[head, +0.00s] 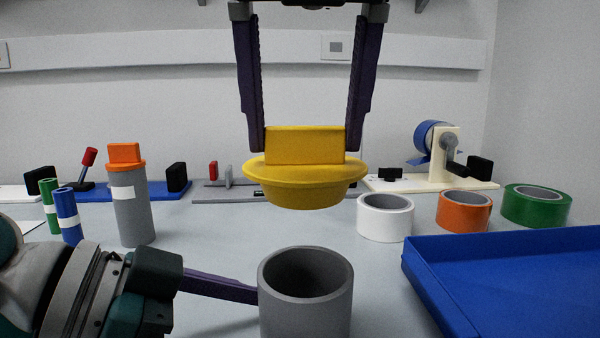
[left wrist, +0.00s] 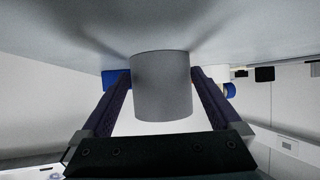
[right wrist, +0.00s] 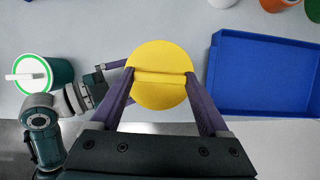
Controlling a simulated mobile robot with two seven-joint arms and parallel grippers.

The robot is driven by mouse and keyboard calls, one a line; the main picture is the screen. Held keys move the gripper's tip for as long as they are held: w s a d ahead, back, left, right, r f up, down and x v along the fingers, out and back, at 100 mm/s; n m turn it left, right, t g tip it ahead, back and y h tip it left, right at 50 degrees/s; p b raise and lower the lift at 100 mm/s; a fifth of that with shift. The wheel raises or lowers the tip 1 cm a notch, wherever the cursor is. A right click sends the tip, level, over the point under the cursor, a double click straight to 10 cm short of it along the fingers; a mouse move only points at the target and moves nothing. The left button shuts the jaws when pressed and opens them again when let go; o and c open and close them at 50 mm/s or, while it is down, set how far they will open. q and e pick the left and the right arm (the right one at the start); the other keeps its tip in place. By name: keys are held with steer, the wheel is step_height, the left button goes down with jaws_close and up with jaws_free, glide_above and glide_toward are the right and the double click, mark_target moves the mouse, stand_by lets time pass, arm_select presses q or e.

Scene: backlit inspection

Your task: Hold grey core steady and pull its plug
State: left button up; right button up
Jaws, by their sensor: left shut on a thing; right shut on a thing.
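The grey core (head: 304,318) is an open-topped hollow cylinder standing upright on the table at the front middle of the head view. It also fills the middle of the left wrist view (left wrist: 161,90). My left gripper (left wrist: 161,80) is shut on its sides; in the head view only one finger shows. The yellow plug (head: 305,184) has a block handle and a wide flange. My right gripper (head: 305,143) is shut on the handle from above. The plug hangs clear above the core, roughly level, and hides the core in the right wrist view (right wrist: 160,95).
A blue tray (head: 530,255) lies at the right. White (head: 385,235), orange (head: 465,229) and green (head: 537,222) tape rolls stand behind it. A grey cylinder (head: 134,215) with an orange plug (head: 125,156) stands at the left, near green and blue tubes (head: 67,214).

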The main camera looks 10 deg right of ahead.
steer(key=shift+r, duration=0.4)
